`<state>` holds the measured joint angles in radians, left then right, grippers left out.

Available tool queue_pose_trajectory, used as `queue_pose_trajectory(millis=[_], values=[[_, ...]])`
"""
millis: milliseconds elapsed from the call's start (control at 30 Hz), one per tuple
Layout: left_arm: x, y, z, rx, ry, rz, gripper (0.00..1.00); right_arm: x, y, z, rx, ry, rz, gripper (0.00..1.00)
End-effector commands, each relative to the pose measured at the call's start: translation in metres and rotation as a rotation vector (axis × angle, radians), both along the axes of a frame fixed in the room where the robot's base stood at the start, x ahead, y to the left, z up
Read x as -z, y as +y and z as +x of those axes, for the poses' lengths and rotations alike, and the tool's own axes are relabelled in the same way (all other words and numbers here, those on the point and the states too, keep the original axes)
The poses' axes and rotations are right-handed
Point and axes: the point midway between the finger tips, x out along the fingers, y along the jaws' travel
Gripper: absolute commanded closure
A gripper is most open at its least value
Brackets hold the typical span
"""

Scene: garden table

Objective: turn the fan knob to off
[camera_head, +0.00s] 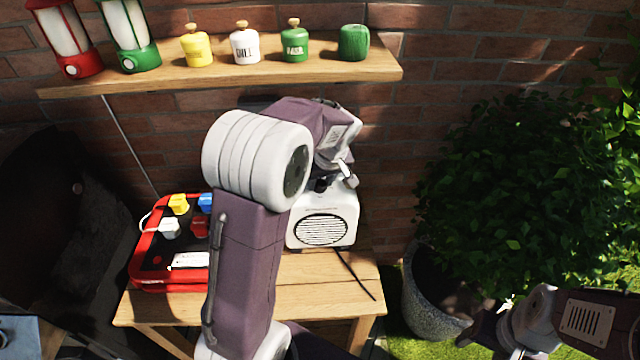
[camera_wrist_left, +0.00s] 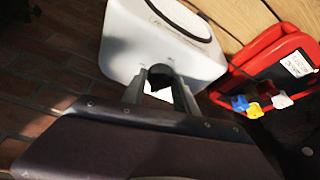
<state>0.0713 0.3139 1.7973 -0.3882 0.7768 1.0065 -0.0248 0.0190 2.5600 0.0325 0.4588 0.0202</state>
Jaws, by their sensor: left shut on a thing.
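The fan (camera_head: 322,222) is a white box with a round grille, standing on the right part of the wooden table. It fills the upper middle of the left wrist view (camera_wrist_left: 120,45). Its dark knob (camera_wrist_left: 160,74) sits on top, between the fingertips of my left gripper (camera_wrist_left: 158,84), which is shut on it. In the head view the left gripper (camera_head: 338,172) reaches down onto the fan's top, and my arm hides part of this spot. The knob's setting cannot be read. My right gripper (camera_head: 490,328) hangs at the lower right, away from the fan; its jaw opening is unclear.
A red case (camera_head: 150,275) with coloured plugs stands left of the fan on the table (camera_head: 300,283). A shelf (camera_head: 345,70) with lanterns and several canisters runs above. A potted bush (camera_head: 425,300) stands at the right. A dark cable (camera_head: 355,275) lies on the tabletop.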

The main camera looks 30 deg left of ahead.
Motion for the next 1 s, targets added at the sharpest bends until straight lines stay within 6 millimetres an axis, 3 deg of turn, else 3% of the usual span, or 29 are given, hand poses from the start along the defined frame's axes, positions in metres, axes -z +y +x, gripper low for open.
queue_pose_trajectory(millis=[300, 833, 867, 900, 1000], values=[[0.0007, -0.0008, 0.0008, -0.104, 0.0, 0.0, 1.0, 0.0054, 0.0, 0.0, 0.0, 0.0, 0.0, 0.42], [0.0004, -0.0006, 0.0004, -0.126, 0.001, -0.002, 1.0, 0.0058, 0.0, 0.0, 0.0, 0.0, 0.0, 0.42], [0.0004, -0.0006, 0.0004, -0.126, 0.001, -0.002, 0.57, 0.0058, 0.0, 0.0, 0.0, 0.0, 0.0, 0.42], [0.0004, -0.0006, 0.0004, -0.125, 0.001, -0.001, 0.46, 0.0058, 0.0, 0.0, 0.0, 0.0, 0.0, 0.42], [0.0004, -0.0006, 0.0004, -0.125, 0.001, -0.001, 0.44, 0.0058, 0.0, 0.0, 0.0, 0.0, 0.0, 0.42]])
